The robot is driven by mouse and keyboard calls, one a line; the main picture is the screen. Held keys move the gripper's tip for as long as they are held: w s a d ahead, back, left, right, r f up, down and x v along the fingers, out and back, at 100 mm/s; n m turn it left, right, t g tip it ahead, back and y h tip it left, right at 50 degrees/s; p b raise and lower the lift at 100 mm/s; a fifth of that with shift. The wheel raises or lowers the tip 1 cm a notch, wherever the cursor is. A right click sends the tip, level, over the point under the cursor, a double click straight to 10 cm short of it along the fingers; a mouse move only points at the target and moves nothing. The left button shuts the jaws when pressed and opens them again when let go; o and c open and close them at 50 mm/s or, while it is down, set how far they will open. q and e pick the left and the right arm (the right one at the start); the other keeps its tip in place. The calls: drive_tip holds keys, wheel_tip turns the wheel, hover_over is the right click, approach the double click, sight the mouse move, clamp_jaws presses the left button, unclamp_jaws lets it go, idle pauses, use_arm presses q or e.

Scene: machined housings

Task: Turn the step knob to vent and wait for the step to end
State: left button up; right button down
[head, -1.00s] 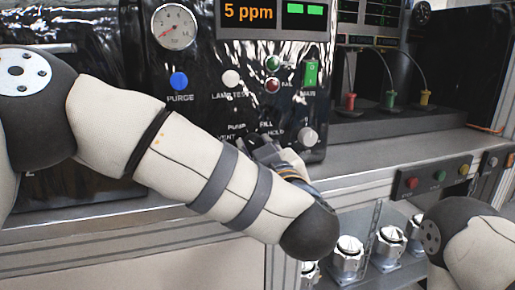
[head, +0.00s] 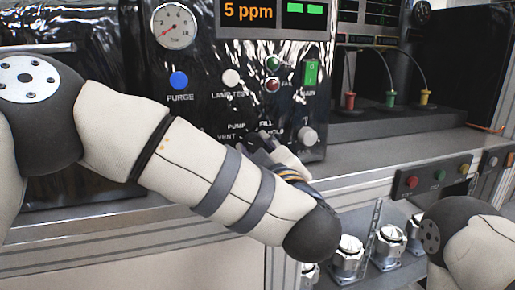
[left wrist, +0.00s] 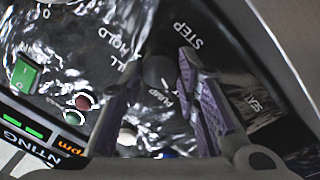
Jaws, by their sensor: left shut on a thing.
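The step knob (left wrist: 155,70) is a dark round knob on the glossy black panel, seen between the fingers in the left wrist view. The labels STEP, HOLD, PUMP and part of FILL show around it. My left gripper (left wrist: 161,72) is shut on the knob, with one purple-padded finger on each side. In the head view my left gripper (head: 262,146) is at the panel's lower part by the PUMP, FILL, HOLD and VENT labels, and it hides the knob. Which label the knob points to cannot be told. My right gripper is out of view.
Above are a blue PURGE button (head: 179,80), a white lamp-test button (head: 232,77), a gauge (head: 174,26) and a display (head: 249,12) reading 5 ppm. Machined housings (head: 347,257) stand lower right.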

use_arm(q)
drive_tip(key=o, duration=1.2)
drive_tip(key=v, duration=1.2)
